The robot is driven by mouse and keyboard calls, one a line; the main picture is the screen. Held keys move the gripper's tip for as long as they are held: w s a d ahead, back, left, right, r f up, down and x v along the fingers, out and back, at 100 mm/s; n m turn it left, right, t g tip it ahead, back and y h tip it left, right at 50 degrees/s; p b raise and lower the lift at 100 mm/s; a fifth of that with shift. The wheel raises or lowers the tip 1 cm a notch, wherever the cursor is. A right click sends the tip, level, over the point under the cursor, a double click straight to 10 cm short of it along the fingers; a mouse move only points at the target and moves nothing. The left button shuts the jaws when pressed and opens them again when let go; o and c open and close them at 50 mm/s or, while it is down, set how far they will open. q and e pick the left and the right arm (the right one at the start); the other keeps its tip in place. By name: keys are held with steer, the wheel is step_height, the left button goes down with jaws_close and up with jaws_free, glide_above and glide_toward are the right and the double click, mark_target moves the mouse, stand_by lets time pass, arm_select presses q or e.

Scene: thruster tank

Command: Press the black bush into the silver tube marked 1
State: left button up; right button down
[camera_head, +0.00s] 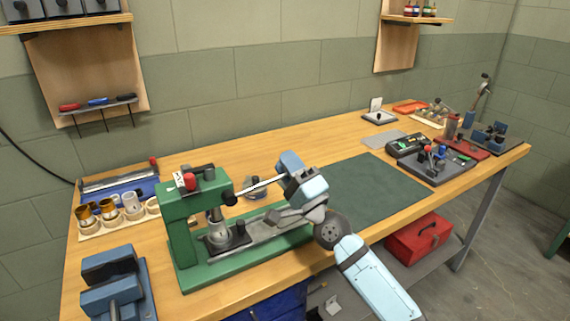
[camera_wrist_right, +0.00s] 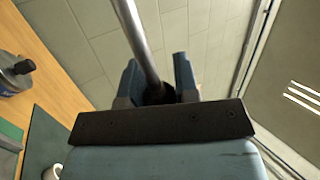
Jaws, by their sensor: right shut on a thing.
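A green press (camera_head: 177,225) stands on the bench at the left centre. A silver tube (camera_head: 218,235) stands upright under its ram; I cannot make out a mark on it. The black bush is not clearly visible; the ram and the small scale hide whether it sits in the tube. My right gripper (camera_head: 284,176) is shut on the outer end of the press's lever (camera_head: 258,187), to the right of the press head. In the right wrist view the silver lever rod (camera_wrist_right: 138,40) runs into a dark end between the two fingers (camera_wrist_right: 158,82). My left gripper is not in view.
A holder with several gold and pale rings and tubes (camera_head: 108,212) lies left of the press. A blue vise (camera_head: 112,280) stands at the front left. The dark green mat (camera_head: 375,187) is mostly clear. Fixtures (camera_head: 437,162) crowd the right end.

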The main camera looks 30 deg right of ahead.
steer(key=shift+f+m, duration=0.4)
steer(key=c, duration=0.9)
jaws_free()
steer(key=shift+o, duration=0.2)
steer(key=b+v, duration=0.2)
steer(key=v, duration=1.1)
steer(key=shift+s+f+b, duration=0.3)
steer(key=shift+s+b, duration=0.05)
steer(key=shift+b, duration=0.05)
steer(key=shift+a, duration=0.1)
